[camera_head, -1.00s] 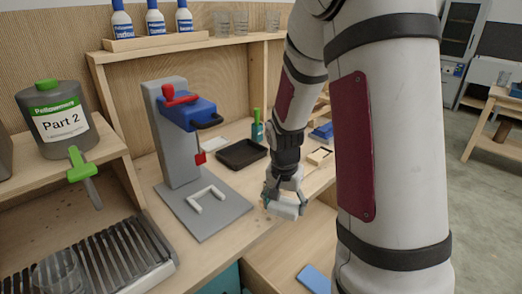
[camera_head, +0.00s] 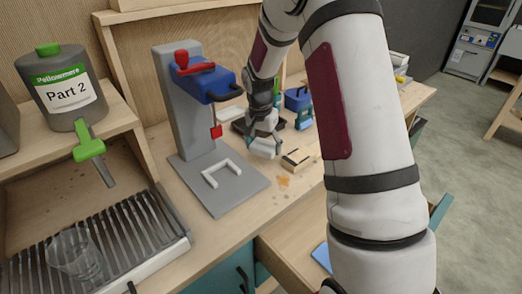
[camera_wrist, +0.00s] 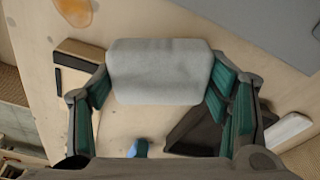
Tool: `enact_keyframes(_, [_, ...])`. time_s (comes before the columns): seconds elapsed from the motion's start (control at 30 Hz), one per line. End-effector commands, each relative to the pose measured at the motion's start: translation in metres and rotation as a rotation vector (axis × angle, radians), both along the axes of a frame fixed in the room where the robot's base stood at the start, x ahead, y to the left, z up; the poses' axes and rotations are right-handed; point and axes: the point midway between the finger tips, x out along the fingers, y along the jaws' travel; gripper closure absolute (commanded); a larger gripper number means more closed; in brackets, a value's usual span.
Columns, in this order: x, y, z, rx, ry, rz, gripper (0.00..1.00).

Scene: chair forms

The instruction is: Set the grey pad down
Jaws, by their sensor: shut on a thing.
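The grey pad (camera_wrist: 160,72) is a light grey rounded block held between the fingers of my gripper (camera_wrist: 160,90) in the wrist view. In the head view my gripper (camera_head: 264,140) is above the bench, right of the grey press stand. The pad (camera_head: 263,148) shows there as a small pale shape at the fingertips. The bench top shows beneath the pad in the wrist view; I cannot tell how large the gap is.
The grey press (camera_head: 180,120) with its blue head and a white U-shaped piece (camera_head: 222,172) on its base stands to the left. A wooden block (camera_head: 298,158) lies close right of my gripper. A black tray (camera_wrist: 205,128) is nearby. An open drawer (camera_head: 292,250) is in front.

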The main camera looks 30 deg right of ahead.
Motion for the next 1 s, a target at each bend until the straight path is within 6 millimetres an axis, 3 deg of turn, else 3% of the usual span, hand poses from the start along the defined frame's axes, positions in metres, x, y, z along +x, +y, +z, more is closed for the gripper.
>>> enact_keyframes(0.2, [0.018, 0.003, -0.003, -0.001, 0.001, 0.000, 0.49])
enact_keyframes(0.5, [0.017, 0.003, -0.035, 0.000, 0.002, 0.001, 0.49])
enact_keyframes(0.9, [0.018, 0.003, -0.041, -0.001, 0.001, 0.000, 0.49])
enact_keyframes(0.93, [0.018, 0.002, -0.041, -0.001, 0.001, 0.000, 0.25])
enact_keyframes(1.0, [0.017, 0.002, -0.040, -0.001, 0.001, 0.000, 0.10])
